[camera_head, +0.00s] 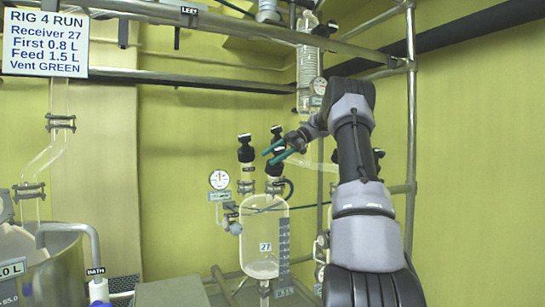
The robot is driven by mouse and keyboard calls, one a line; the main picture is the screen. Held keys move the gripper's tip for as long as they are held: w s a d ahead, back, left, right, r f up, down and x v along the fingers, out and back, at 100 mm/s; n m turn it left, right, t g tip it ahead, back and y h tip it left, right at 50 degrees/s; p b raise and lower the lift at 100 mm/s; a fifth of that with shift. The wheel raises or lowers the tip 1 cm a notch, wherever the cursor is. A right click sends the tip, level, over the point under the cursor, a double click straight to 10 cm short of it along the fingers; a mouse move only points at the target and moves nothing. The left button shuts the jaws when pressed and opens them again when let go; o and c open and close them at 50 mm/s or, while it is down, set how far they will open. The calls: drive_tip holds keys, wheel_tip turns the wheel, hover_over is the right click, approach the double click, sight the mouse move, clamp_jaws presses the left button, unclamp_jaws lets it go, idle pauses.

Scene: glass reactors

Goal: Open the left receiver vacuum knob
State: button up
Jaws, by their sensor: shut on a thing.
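The receiver (263,235) is a clear glass vessel tagged 27, upright, with a grey graduated strip on its right side. Several black-topped valves stand above it. One black knob (245,139) is at the left on a pale stem. Another black knob (276,132) shows just behind the fingers. My gripper (275,154) reaches in from the right, its teal fingers closed around a black knob (278,155) on top of the receiver's right-hand neck. The fingers partly hide this knob. The small tags below the valves are too small to read, so I cannot tell which is vacuum.
A round gauge (219,180) is left of the receiver. A sign (46,43) reads Rig 4 run, Receiver 27, vent green. Metal rails and a post (411,120) frame the rig. A steel vessel (55,265) stands at lower left. A glass condenser (307,68) hangs behind my arm.

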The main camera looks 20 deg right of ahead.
idle(0.4)
drive_tip(key=o, duration=1.4)
drive_tip(key=shift+r, duration=0.1)
